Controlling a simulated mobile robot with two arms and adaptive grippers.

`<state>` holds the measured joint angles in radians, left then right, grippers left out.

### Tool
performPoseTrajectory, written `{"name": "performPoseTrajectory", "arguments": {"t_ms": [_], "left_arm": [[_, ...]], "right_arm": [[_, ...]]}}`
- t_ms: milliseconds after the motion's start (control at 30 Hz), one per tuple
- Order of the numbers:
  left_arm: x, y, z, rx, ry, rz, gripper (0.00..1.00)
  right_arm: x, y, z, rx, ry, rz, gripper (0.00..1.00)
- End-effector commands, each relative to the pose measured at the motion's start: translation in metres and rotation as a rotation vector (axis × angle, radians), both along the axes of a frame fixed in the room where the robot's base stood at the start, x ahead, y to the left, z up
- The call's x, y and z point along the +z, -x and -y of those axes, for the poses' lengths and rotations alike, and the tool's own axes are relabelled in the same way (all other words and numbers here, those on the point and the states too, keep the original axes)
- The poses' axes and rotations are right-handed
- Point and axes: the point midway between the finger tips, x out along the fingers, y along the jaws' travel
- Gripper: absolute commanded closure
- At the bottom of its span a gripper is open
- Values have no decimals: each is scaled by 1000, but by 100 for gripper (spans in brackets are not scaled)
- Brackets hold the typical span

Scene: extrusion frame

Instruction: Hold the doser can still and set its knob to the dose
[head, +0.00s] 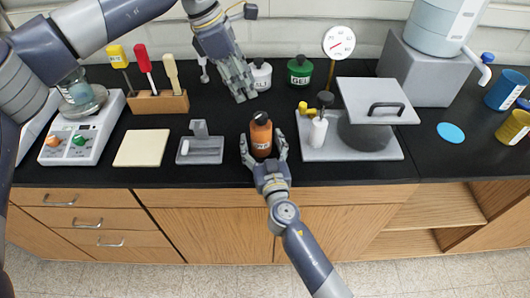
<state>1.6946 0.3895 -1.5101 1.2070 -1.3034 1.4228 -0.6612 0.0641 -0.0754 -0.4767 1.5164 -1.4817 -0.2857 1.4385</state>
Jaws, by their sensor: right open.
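The doser can (261,141) looks like the upright orange can with a pale label and a dark knob (261,118) on top. It stands near the front edge of the black counter. My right gripper (264,154) is open, with its fingers on either side of the can's lower part; I cannot tell whether they touch it. My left gripper (243,92) hangs behind and above the can, to its left, pointing down. It is apart from the knob, and its finger gap does not show clearly. The knob's dose setting is too small to read.
A white jar (259,76) and a green jar (299,72) stand behind. A grey scoop tray (200,150) is left of the can. A hinged-lid press (352,145) with a round dial (339,43) is on the right. A wooden tool block (158,103) stands back left.

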Motion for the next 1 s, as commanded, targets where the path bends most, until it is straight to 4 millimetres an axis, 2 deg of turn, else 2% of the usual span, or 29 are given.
{"name": "performPoseTrajectory", "arguments": {"t_ms": [133, 433, 667, 733, 767, 800, 833, 1000], "left_arm": [[0, 0, 0, 0, 0, 0, 67], [0, 0, 0, 0, 0, 0, 67], [0, 0, 0, 0, 0, 0, 67], [0, 0, 0, 0, 0, 0, 67], [0, 0, 0, 0, 0, 0, 62], [0, 0, 0, 1, 0, 0, 53], [0, 0, 0, 5, -1, -2, 51], [1, -2, 3, 94, -11, -33, 51]], "right_arm": [[0, -8, -2, 0, -1, 0, 29], [0, -10, -2, 0, -1, 0, 29], [0, -10, -2, 0, -1, 0, 81], [0, -10, -2, 0, -1, 0, 81], [0, -10, -2, 0, -1, 0, 82], [0, -10, -2, 0, -1, 0, 82], [0, -10, -2, 0, -1, 0, 82], [0, -10, -2, 0, 0, 0, 82]]}}
